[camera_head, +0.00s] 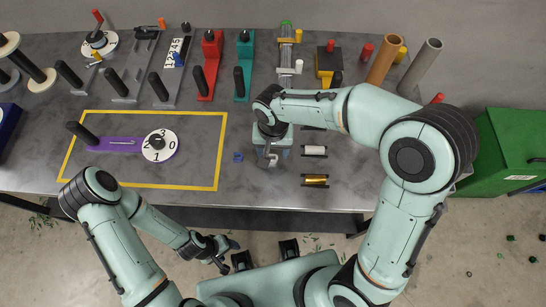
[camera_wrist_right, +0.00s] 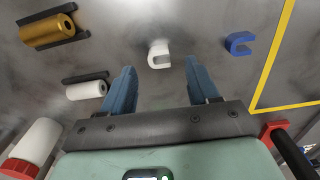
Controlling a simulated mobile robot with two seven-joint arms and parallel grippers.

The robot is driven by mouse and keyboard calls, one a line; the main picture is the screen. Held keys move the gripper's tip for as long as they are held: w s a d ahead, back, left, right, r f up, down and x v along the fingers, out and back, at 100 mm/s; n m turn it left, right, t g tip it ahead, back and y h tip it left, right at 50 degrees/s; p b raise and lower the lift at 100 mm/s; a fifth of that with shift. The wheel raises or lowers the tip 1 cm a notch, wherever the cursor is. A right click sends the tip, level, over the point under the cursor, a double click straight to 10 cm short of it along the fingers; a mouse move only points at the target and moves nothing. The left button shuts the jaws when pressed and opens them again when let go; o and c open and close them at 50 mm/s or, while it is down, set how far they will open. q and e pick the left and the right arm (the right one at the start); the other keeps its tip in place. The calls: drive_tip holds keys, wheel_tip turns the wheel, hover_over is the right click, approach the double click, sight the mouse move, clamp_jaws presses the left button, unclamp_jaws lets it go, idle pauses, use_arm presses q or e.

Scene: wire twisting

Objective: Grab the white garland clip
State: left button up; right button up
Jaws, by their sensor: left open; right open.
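The white garland clip (camera_wrist_right: 153,57) is a small C-shaped piece lying on the grey table in the right wrist view. It sits between and just beyond the two blue fingers of my right gripper (camera_wrist_right: 159,72), apart from both. In the head view the clip (camera_head: 272,160) shows partly at the tip of my right gripper (camera_head: 271,153), which is open and points down over the table. My left gripper (camera_head: 222,250) is open and empty, in front of the table's near edge.
A blue clip (camera_wrist_right: 240,44) lies right of the white one in the right wrist view. A white spool (camera_wrist_right: 86,90) and a gold spool (camera_wrist_right: 47,31) lie to the left. A yellow outline (camera_head: 218,160) frames a purple dial tool (camera_head: 120,145). Clamps stand along the back.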

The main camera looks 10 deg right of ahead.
sight(273, 159)
drive_tip(key=shift+f, duration=1.35)
clamp_jaws()
drive_tip(key=shift+r, duration=0.15)
